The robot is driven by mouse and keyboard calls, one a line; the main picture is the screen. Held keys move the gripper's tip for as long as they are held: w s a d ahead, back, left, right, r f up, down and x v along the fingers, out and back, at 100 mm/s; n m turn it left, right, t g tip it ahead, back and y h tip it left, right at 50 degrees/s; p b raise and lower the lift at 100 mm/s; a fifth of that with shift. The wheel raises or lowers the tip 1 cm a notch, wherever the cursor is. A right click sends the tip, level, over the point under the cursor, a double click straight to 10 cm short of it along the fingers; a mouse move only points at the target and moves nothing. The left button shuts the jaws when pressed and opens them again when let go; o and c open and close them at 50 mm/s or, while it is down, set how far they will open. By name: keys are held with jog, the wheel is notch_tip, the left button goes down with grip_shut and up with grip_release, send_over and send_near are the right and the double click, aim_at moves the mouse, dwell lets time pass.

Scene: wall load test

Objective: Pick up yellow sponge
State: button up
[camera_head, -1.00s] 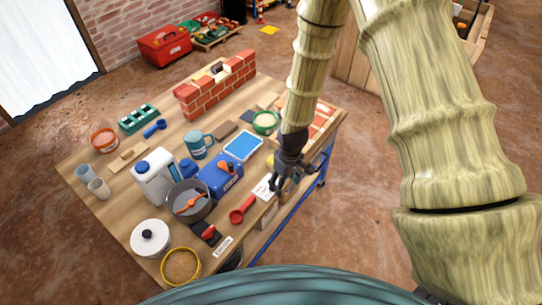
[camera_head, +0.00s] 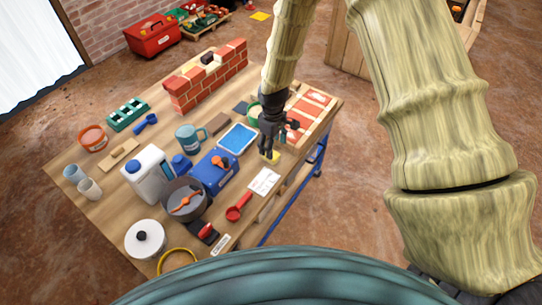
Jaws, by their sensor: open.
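The yellow sponge (camera_head: 270,157) lies on the wooden workbench (camera_head: 225,255), near its right edge. Only part of it shows below my gripper. My gripper (camera_head: 268,152) points down with its fingers apart, just over the sponge and overlapping it in the picture. I cannot tell whether the fingers touch the sponge or stay above it.
A blue-topped tray (camera_head: 237,138) is left of my gripper. A white card (camera_head: 265,181) and a red scoop (camera_head: 238,207) lie nearer me. A green-rimmed bowl (camera_head: 254,112) and red brick tiles (camera_head: 312,104) are behind. A small brick wall (camera_head: 206,78) stands farther back.

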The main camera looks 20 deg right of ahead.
jog(key=shift+s+a+f, duration=0.15)
jog(key=shift+f, duration=0.5)
jog(key=shift+a+f+p, duration=0.2)
jog(key=shift+f+p, duration=0.2)
jog(key=shift+f, duration=1.6)
jog(key=c, duration=0.9)
